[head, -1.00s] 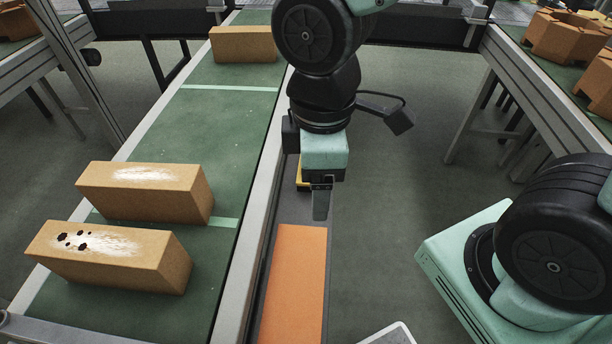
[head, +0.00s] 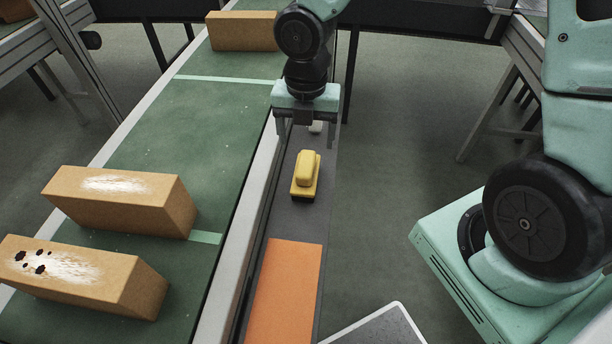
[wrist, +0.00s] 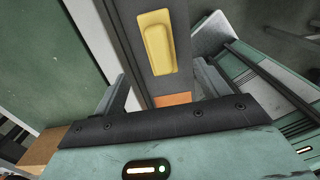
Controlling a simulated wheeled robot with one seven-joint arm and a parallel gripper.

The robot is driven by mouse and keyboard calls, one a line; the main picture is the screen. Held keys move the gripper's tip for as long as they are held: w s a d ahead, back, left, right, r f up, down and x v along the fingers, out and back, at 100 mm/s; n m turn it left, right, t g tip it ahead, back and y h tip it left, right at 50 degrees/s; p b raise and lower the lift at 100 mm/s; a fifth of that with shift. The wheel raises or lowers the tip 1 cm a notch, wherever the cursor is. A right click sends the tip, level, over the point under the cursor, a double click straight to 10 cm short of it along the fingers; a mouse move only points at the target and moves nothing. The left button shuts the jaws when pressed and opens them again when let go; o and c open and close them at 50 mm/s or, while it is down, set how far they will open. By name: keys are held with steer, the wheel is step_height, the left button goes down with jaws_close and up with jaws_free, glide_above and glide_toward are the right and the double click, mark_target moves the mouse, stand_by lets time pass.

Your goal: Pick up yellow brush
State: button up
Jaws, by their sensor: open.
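The yellow brush (head: 306,174) lies on a narrow dark shelf (head: 287,220) beside the conveyor, with its raised handle on top and dark bristles at the near end. My gripper (head: 307,135) is open and empty, beyond the brush and above the far part of the shelf. It does not touch the brush. In the wrist view the brush (wrist: 156,43) lies ahead of the spread fingers (wrist: 165,80), roughly in line with the gap between them.
The green conveyor (head: 190,130) on the left carries several tan bricks; two near ones (head: 120,200) (head: 80,275) have white dust, one with dark holes.

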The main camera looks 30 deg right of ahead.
mark_target(306, 173)
step_height(306, 173, down, 12)
steer(key=shift+r+b, duration=0.1)
steer(key=shift+b, duration=1.1)
steer(key=c, duration=1.2)
